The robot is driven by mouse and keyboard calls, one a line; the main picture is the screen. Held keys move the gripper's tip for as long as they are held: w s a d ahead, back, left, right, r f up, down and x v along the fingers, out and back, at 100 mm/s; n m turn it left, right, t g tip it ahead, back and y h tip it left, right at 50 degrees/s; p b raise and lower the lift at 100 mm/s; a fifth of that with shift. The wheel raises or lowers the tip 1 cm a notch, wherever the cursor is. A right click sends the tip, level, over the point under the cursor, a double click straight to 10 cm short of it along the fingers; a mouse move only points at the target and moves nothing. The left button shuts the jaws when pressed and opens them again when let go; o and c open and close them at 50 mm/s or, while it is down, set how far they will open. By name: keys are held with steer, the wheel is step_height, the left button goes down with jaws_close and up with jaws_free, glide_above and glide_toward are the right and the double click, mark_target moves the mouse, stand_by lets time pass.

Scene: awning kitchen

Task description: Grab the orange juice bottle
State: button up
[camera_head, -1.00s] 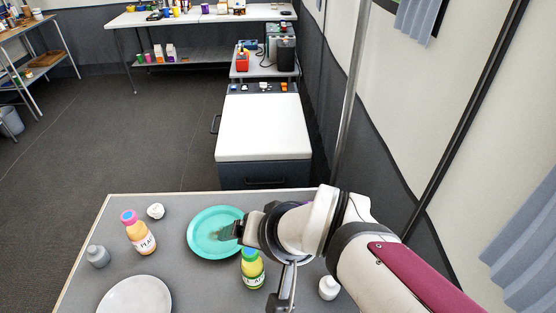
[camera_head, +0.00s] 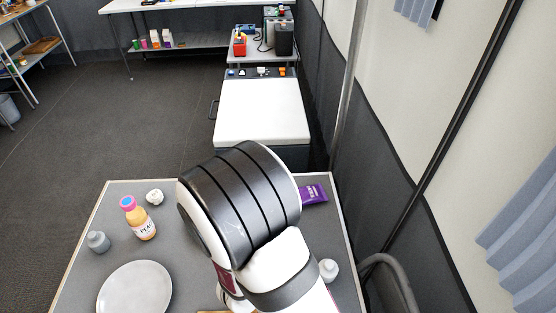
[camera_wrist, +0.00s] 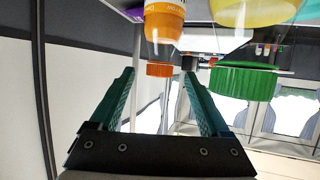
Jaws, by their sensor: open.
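In the wrist view the picture is upside down. An orange bottle with an orange cap (camera_wrist: 164,28) stands ahead of my gripper (camera_wrist: 159,74), its cap lined up between the two teal fingertips. The fingers are apart and empty; whether the cap is within their reach is hard to tell. A bottle with a green cap (camera_wrist: 243,82) and yellowish body is close on the right, outside the fingers. In the head view my arm hides the gripper and both of these bottles.
The table's left part has free room between these.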

steer(key=x, duration=0.7)
steer(key=shift+w+d+f, duration=0.1)
jaws_close()
stand_by(1.1)
